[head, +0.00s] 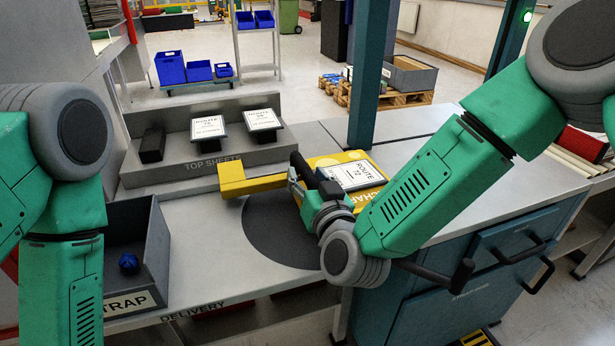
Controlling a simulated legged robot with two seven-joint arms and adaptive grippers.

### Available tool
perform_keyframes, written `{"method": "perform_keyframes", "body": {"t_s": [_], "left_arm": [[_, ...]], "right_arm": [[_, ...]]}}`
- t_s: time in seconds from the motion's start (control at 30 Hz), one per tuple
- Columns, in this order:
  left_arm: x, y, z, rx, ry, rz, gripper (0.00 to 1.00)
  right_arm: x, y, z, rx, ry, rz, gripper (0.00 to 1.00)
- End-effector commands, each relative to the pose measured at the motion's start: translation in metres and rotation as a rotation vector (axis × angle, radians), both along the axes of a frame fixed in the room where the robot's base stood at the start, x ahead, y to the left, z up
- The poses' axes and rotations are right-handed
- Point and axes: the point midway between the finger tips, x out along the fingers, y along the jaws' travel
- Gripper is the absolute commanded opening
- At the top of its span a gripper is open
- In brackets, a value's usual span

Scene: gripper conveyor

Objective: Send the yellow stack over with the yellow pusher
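The yellow pusher (248,184) is an L-shaped yellow bar above the grey worktop, its block end pointing left. My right gripper (299,176) is at the bar's right end and appears shut on it; my wrist hides part of the grip. The yellow stack (343,158) lies just right of the gripper, with a white card reading ROUTE 72 (354,175) on top. My forearm and wrist cover its front part. My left arm hangs at the left edge and its gripper is out of view.
A dark round patch (262,232) marks the worktop below the pusher. A grey STRAP bin (157,250) with a blue item (128,262) stands at the left. Behind is the TOP SHEETS shelf (240,155) with two ROUTE cards. A teal post (366,80) rises behind the stack.

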Motion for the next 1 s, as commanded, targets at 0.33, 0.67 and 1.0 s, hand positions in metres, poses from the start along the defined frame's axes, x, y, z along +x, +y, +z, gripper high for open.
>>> {"method": "perform_keyframes", "body": {"t_s": [0.33,0.67,1.0], "left_arm": [[0.000,0.000,0.000,0.000,0.000,0.000,0.99],[0.000,0.000,0.002,0.000,0.000,0.000,0.99],[0.000,0.000,0.005,0.000,0.000,0.000,0.99]], "right_arm": [[-0.001,0.000,0.000,0.000,0.001,0.001,0.00],[0.008,-0.028,0.000,-0.002,0.002,-0.006,0.00],[0.041,-0.131,0.000,0.001,0.000,-0.013,0.00]]}}
